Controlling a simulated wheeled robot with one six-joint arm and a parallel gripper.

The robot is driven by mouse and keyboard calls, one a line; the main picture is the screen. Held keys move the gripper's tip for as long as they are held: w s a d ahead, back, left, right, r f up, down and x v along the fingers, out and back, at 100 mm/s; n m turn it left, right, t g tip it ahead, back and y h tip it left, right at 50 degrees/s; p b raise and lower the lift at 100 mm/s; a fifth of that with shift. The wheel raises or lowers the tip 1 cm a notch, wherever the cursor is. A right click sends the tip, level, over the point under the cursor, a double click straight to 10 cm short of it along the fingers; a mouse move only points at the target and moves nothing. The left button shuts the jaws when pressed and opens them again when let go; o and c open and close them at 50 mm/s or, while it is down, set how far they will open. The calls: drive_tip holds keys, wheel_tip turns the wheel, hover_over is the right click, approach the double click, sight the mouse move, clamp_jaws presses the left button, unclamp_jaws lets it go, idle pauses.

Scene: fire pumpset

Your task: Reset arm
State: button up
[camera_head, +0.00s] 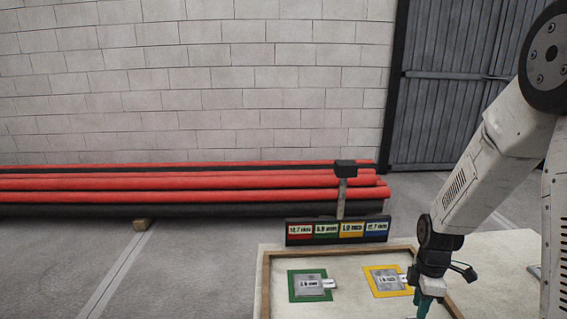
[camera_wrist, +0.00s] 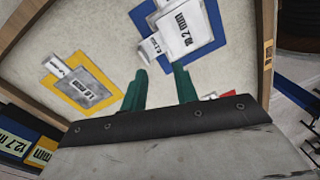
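My gripper (camera_head: 422,304) is at the lower right of the head view, pointing down over a wood-rimmed tray (camera_head: 264,290). In the wrist view its two green fingers (camera_wrist: 160,78) stand apart with nothing between them, so it is open and empty. A second grey plate (camera_wrist: 84,90) lies on a yellow-framed square to the left. My arm hides part of the tray's right side in the head view.
A green-framed square with a grey plate (camera_head: 308,284) lies on the tray's left. A sign board (camera_head: 337,230) with coloured size labels stands at the tray's back edge. Red and black pipes (camera_head: 180,185) lie along the block wall. Open floor (camera_head: 190,270) lies left of the tray.

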drive_tip(key=s+a+r+m, duration=0.3)
drive_tip(key=s+r+m, duration=0.2)
drive_tip(key=s+r, duration=0.2)
drive_tip(key=s+a+r+m+t, duration=0.1)
drive_tip(key=s+a+r+m, duration=0.2)
drive_tip(key=r, duration=0.7)
drive_tip(key=s+a+r+m+t, duration=0.1)
drive_tip(key=s+a+r+m, duration=0.3)
drive_tip(key=s+r, duration=0.5)
drive_tip(key=shift+s+r+m, duration=0.25)
drive_tip(key=shift+s+m, duration=1.15)
